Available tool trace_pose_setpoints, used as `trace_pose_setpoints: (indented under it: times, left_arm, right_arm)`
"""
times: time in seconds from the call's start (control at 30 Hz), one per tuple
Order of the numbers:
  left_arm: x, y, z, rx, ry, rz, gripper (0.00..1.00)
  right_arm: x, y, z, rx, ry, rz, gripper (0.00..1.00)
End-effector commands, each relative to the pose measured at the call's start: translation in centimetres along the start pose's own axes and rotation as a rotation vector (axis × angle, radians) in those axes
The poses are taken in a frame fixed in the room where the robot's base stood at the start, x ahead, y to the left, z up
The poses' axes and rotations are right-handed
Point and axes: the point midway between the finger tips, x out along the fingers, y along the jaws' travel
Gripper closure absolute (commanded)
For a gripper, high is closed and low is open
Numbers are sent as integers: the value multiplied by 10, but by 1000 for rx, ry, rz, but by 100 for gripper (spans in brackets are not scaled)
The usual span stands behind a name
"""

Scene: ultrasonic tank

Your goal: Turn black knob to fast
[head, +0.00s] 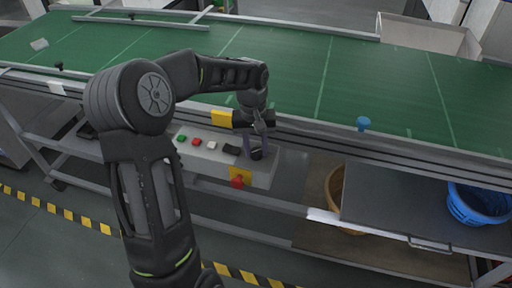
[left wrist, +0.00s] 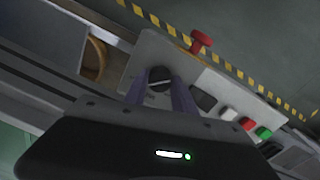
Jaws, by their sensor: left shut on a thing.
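The black knob (left wrist: 159,78) sits on the grey control box (head: 215,157), near the end by the red emergency button (head: 237,181). My left gripper (head: 256,153) reaches down onto the knob from above. In the left wrist view its two fingers (left wrist: 160,95) lie on either side of the knob and are shut on it. A light line shows across the knob's face; I cannot read any speed marks. The fingers partly hide the knob in the head view. My right gripper is not in view.
Green (head: 181,138), red (head: 196,142) and white (head: 211,146) buttons and a black switch (head: 231,150) line the box beside the knob. The green conveyor belt (head: 300,70) runs behind. A blue basket (head: 478,205) stands on the right.

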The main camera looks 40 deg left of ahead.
Motion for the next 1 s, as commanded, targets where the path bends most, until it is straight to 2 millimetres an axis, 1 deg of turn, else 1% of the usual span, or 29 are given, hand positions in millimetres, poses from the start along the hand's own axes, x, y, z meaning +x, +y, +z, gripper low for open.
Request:
trace_pose_setpoints:
  times: [0.1, 0.33, 0.5, 0.87, 0.9, 1.0]
  left_arm:
    - [-1, 1, 0, 82, -3, 1, 100]
    - [0, 0, 0, 184, -9, 1, 100]
    - [0, 0, 0, 215, -11, 1, 100]
    - [0, 0, 0, 220, -11, 0, 100]
    - [0, 0, 0, 220, -11, 0, 66]
    - [0, 0, 0, 219, -11, 0, 58]
  right_arm:
    - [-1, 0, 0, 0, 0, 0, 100]
    - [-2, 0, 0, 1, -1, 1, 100]
    - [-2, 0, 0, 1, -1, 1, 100]
    - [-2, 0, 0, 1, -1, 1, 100]
    - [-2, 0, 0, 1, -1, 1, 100]
    - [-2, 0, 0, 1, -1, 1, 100]
